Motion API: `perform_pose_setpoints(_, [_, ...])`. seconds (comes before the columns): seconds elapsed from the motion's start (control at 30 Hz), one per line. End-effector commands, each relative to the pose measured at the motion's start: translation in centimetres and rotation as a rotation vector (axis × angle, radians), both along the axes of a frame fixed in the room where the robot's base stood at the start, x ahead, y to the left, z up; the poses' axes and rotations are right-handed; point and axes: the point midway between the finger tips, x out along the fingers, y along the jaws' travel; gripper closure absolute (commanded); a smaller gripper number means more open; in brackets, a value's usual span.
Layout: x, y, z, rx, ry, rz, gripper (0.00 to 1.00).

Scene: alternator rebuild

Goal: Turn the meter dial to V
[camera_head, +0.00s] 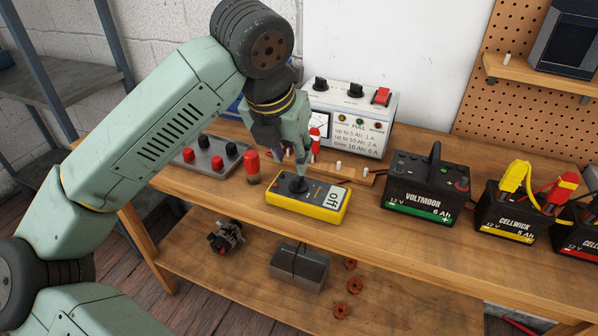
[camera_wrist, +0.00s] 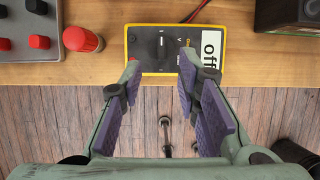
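The yellow-edged meter (camera_head: 318,211) lies on the wooden bench near its front edge, its display (camera_head: 334,196) reading "off". Its black dial (camera_head: 298,185) sits on the dark face, left of the display. In the wrist view the dial (camera_wrist: 162,46) points roughly up the picture, and a "V" mark shows to its right. My gripper (camera_head: 302,166) is over the meter, pointing down at the dial. In the wrist view my gripper (camera_wrist: 159,66) is open, with a finger on either side of the dial's line. I cannot tell whether a fingertip touches the meter.
A red cylinder (camera_head: 252,167) and a grey box with red and black knobs (camera_head: 218,160) stand left of the meter. A charger (camera_head: 355,118) stands behind. The Voltmoor battery (camera_head: 423,188) and the Cellwick battery (camera_head: 507,212) stand right. A lower shelf (camera_head: 215,283) holds parts.

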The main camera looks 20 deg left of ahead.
Motion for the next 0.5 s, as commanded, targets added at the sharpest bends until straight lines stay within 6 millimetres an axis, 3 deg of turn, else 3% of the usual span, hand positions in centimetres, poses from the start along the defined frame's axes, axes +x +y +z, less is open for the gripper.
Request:
perform_pose_setpoints(0.3, [2.2,-0.2,-5.1,-0.004,-0.001,-0.003,0.70])
perform_pose_setpoints(0.5, [2.8,-0.2,-6.7,-0.003,-0.002,-0.004,0.70])
